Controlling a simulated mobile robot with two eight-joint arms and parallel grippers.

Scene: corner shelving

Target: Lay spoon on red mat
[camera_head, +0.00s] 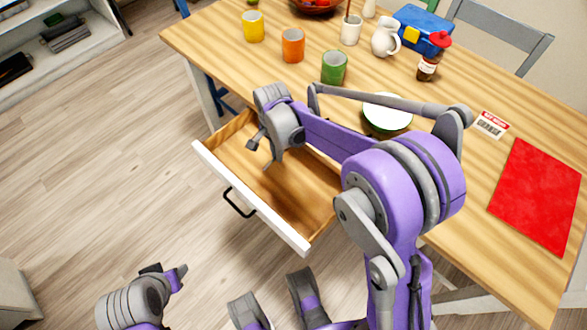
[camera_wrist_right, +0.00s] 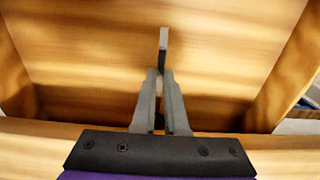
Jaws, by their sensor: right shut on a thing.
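The red mat (camera_head: 540,195) lies flat and bare at the right end of the wooden table. My right gripper (camera_head: 264,150) is down in the open drawer (camera_head: 298,205), at the left of the table. In the right wrist view my right gripper (camera_wrist_right: 160,75) is shut on a thin grey piece, which looks like the spoon (camera_wrist_right: 163,42).
A yellow cup (camera_head: 253,26), an orange cup (camera_head: 293,45) and a green cup (camera_head: 334,67) stand along the table. A white bowl or plate (camera_head: 387,113) is partly behind my right arm. A sauce bottle (camera_head: 430,62) and a white jug (camera_head: 384,38) stand farther back.

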